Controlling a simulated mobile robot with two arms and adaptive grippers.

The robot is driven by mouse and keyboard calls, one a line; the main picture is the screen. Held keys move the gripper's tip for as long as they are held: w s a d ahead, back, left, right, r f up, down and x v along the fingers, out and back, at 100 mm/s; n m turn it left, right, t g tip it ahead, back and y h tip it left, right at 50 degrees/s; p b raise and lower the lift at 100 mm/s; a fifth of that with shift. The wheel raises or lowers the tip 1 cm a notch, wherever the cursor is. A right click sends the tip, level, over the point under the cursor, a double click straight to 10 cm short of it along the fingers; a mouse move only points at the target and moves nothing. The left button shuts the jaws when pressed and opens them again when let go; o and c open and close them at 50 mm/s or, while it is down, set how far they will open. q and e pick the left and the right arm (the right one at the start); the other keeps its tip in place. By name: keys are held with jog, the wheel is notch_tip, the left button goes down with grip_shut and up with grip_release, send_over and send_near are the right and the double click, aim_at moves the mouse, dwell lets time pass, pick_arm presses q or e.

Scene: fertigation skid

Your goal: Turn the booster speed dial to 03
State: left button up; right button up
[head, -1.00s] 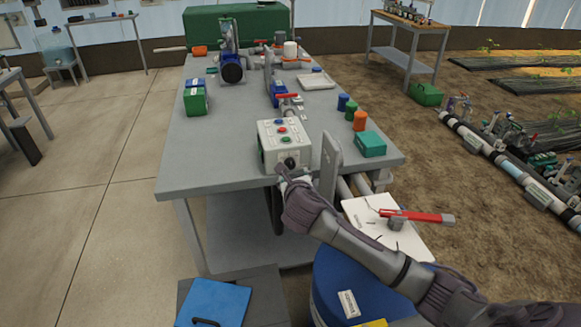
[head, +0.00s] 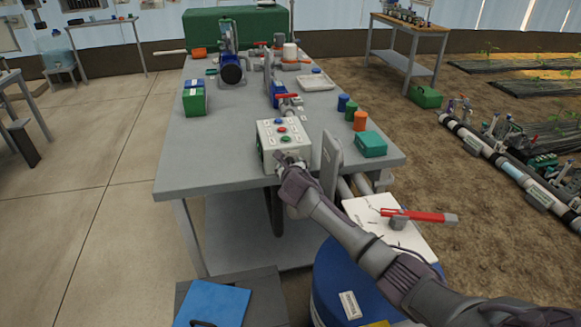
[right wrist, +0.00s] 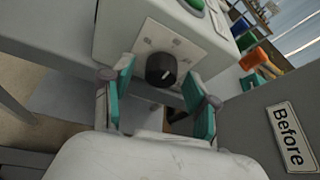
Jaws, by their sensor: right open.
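The control box (head: 283,139) is light grey and stands near the front edge of the table, with red and green buttons on its top. In the right wrist view its front plate carries a black dial (right wrist: 161,70) with a white pointer line; the marks around it are too blurred to read. My right gripper (head: 280,157) is at the box's front and hides the dial in the head view. In the right wrist view, the open right gripper (right wrist: 160,88) has one teal-padded finger on each side of the dial, with gaps visible. My left gripper is not in view.
A grey upright plate (head: 330,163) stands just right of the box.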

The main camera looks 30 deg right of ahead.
jog(key=shift+c, duration=0.2)
grip_shut()
jog(key=shift+s+d+m+t+y+p, duration=0.15)
jog(key=shift+m+t+y+p, duration=0.35)
jog(key=shift+m+y+p, duration=1.3)
jog(key=shift+w+d+m+t+y+p, duration=0.15)
jog(key=shift+m+t+y+p, duration=0.35)
jog(key=shift+m+y+p, duration=0.95)
jog(key=shift+s+m+h, duration=0.1)
jog(key=shift+m+h, duration=0.15)
jog(key=shift+m, duration=0.7)
